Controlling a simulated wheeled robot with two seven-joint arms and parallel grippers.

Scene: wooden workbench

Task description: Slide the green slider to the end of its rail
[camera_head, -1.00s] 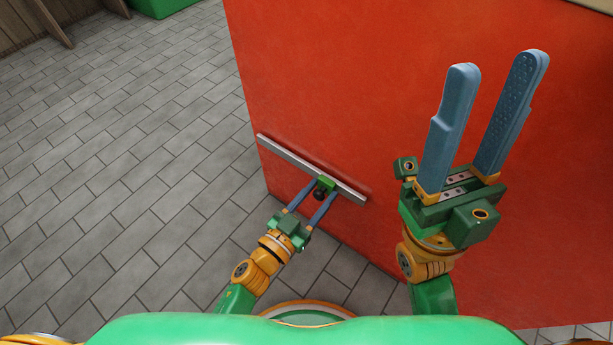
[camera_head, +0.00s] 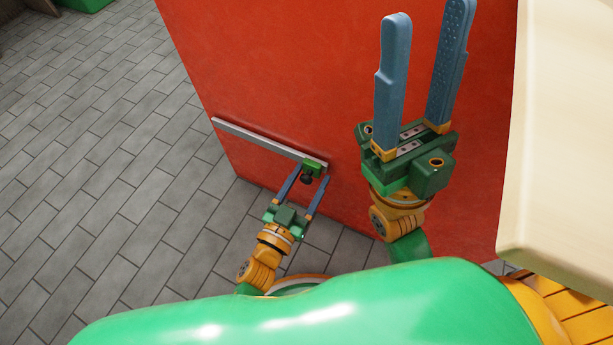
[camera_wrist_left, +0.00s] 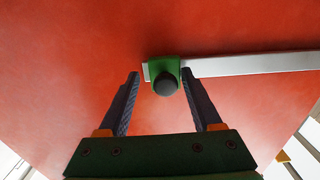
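The green slider (camera_head: 315,167) sits near the right end of its grey rail (camera_head: 260,141) in the head view, on the red panel. In the left wrist view the slider (camera_wrist_left: 164,67) has a round black knob (camera_wrist_left: 166,84), and only a short stub of rail shows to its left. My left gripper (camera_head: 311,175) is open, with one finger on each side of the slider. In the wrist view the right finger is close against the slider; contact is unclear. A gap shows at the left finger. My right gripper (camera_head: 427,10) is open and empty, raised before the panel.
The red panel (camera_head: 270,70) fills the space behind both grippers. A cream slab (camera_head: 570,130) stands at the right of the head view, beside my right arm. Grey tiled floor (camera_head: 100,180) lies open to the left.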

